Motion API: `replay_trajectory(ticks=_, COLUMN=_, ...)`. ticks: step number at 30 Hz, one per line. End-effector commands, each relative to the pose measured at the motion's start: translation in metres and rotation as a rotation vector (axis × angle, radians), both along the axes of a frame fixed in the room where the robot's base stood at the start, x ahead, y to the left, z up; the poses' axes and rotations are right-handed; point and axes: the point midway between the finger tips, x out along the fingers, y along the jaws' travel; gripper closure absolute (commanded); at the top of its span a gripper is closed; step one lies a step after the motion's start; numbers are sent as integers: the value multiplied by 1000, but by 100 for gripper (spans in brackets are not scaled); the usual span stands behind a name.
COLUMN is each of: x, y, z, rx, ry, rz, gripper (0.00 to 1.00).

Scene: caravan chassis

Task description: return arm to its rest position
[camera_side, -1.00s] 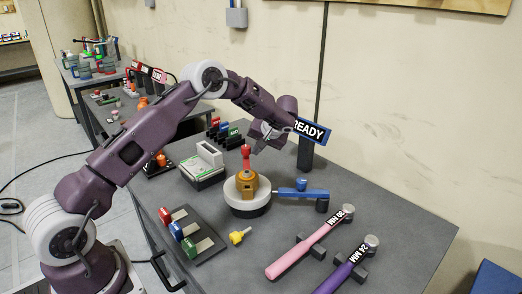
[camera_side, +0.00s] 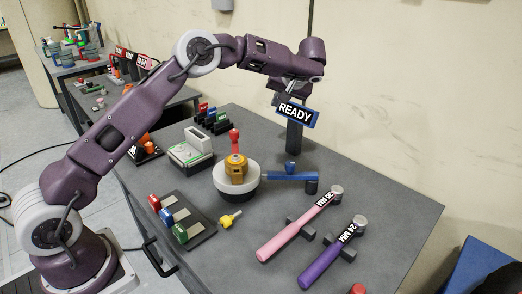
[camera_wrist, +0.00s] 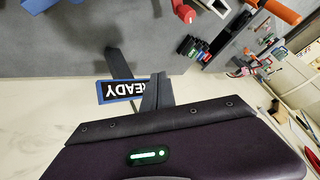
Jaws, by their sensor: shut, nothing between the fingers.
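My gripper (camera_side: 279,98) is raised above the workbench, at the end of my bent arm. It is shut and empty, pointing down beside the blue-framed READY sign (camera_side: 296,114). In the side view it overlaps the sign's upper left; I cannot tell the gap between them. The wrist view shows the READY sign (camera_wrist: 122,91) upside down, with my dark gripper (camera_wrist: 157,88) in front of its end. An orange part with a red top (camera_side: 235,165) stands upright on the white round turntable (camera_side: 222,186), below and left of my gripper and clear of it.
A pink hammer-like tool (camera_side: 290,236) and a purple one (camera_side: 327,262) lie at the front right. A blue lever (camera_side: 290,177) sits beside the turntable. A tray (camera_side: 190,217) with coloured blocks and a yellow piece (camera_side: 230,219) are at the front. The wall (camera_side: 420,100) is behind.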

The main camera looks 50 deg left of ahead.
Motion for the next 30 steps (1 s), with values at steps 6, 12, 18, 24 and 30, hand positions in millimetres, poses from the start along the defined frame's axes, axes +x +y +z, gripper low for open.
replay_trajectory(ticks=6, x=42, y=-50, z=198, rx=87, ry=-605, rz=-321, gripper=100)
replay_trajectory(ticks=12, x=-46, y=-170, z=314, rx=-40, ry=-847, rz=-827, gripper=100)
replay_trajectory(ticks=18, x=-218, y=-215, z=238, rx=-266, ry=-528, rz=-1057, gripper=100)
replay_trajectory(ticks=24, x=-364, y=-176, z=128, rx=-377, ry=-163, rz=-919, gripper=100)
replay_trajectory(ticks=30, x=-440, y=-142, z=72, rx=-399, ry=16, rz=-766, gripper=100)
